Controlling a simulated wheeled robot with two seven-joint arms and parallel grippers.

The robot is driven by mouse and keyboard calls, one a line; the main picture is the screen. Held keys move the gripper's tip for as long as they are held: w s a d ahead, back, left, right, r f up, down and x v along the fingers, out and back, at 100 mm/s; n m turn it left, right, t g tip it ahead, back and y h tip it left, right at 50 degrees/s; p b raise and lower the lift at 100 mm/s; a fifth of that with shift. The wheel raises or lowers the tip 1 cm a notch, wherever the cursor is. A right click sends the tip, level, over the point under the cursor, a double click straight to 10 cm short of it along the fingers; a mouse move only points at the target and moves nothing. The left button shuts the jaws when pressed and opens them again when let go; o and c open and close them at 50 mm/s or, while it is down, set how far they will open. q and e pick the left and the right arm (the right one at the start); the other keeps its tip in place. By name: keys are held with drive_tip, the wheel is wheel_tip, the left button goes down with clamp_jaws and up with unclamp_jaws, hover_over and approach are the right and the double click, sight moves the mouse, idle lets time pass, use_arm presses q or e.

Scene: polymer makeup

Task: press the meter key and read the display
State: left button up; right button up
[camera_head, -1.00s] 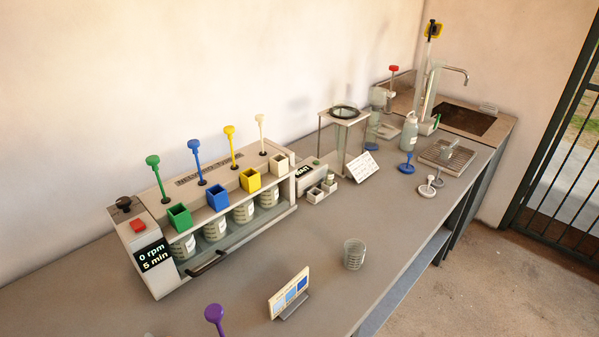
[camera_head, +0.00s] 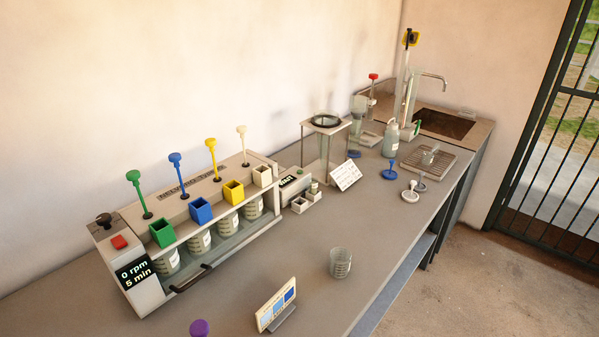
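The meter (camera_head: 294,184) is a small pale box with a dark display, standing just right of the jar-test machine (camera_head: 140,292). Its display carries light characters that are too small and slanted to read surely. I cannot make out its key. Two small white cups (camera_head: 300,204) stand in front of it, with a small vial in the right one. The machine's own dark display (camera_head: 135,273) reads "0 rpm" and "5 min". Neither of my grippers is in view.
A glass beaker (camera_head: 341,263) stands alone near the counter's front. A colour card (camera_head: 276,306) and a purple knob (camera_head: 199,328) are at the bottom. A stand (camera_head: 325,122), a white note card (camera_head: 345,175) and a bottle (camera_head: 391,139) are farther back, before the sink (camera_head: 443,125).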

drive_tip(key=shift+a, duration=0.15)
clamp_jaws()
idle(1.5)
